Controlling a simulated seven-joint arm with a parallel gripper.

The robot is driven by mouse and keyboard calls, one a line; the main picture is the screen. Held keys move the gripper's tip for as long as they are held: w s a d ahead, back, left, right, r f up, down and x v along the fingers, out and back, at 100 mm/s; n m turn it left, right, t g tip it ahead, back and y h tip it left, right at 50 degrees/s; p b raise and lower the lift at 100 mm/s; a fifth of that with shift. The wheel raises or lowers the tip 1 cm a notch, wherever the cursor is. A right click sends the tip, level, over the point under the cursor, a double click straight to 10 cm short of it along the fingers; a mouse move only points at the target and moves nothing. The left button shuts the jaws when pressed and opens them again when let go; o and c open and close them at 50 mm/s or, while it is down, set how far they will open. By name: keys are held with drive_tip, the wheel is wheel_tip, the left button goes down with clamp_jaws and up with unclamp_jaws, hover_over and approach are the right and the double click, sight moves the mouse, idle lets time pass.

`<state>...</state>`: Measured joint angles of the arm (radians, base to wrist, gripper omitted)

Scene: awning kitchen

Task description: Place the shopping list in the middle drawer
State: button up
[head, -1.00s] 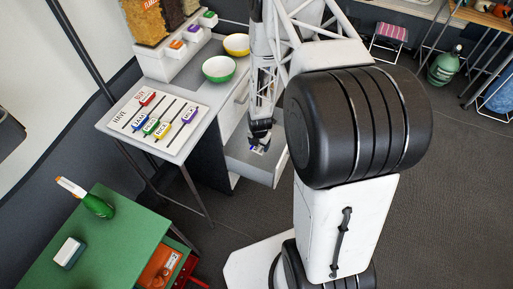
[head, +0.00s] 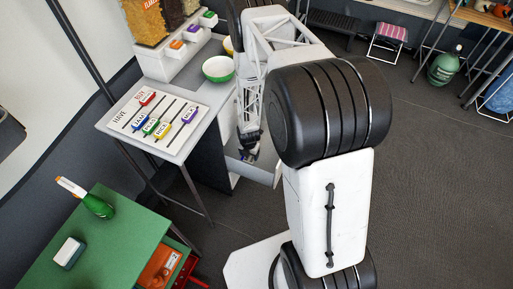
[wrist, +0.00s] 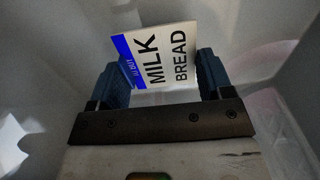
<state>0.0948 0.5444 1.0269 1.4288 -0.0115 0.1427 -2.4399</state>
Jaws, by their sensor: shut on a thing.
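The shopping list is a small white card (wrist: 158,52) with a blue band and the words BUY, MILK and BREAD. In the wrist view it stands tilted between the blue fingers of my gripper (wrist: 168,78), which is shut on it. In the head view my gripper (head: 248,151) is low at the open drawer (head: 262,176) of the white cabinet, at or just inside its opening. The wrist view shows pale walls around the card. My arm hides much of the cabinet, so I cannot tell which drawer level is open.
A green table (head: 120,225) with a bottle (head: 97,205) stands at the lower left. A pinkish surface (wrist: 275,115) lies right of my gripper.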

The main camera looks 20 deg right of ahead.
sight(250, 156)
drive_tip(key=shift+f, duration=0.1)
drive_tip(key=shift+f, duration=1.4)
drive_tip(key=shift+f, duration=0.15)
drive_tip(key=o, duration=0.9)
drive_tip(key=shift+r, duration=2.15)
